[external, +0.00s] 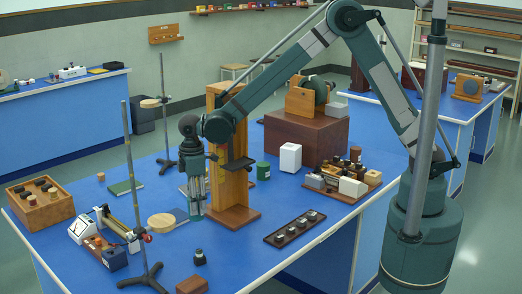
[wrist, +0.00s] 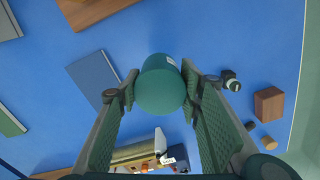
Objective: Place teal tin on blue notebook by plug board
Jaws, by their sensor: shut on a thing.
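My gripper (wrist: 160,90) is shut on the teal tin (wrist: 160,92), which sits between the two fingertips in the wrist view. In the external view my gripper (external: 194,208) points down over the near blue bench, and the tin is hard to tell from the fingers. A dull blue notebook (wrist: 92,78) lies flat on the bench, just left of the tin in the wrist view. In the external view it shows partly (external: 180,214) behind a round wooden disc. The tin is beside the notebook in the wrist picture; its height is unclear. I cannot tell which thing is the plug board.
A wooden stand (external: 233,214) rises right beside my gripper. A metal rod stand (external: 134,200) with the disc is in front. A dark knobbed weight (wrist: 230,80) and wooden block (wrist: 268,105) lie right in the wrist view. A green notebook (external: 126,187) lies farther left.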

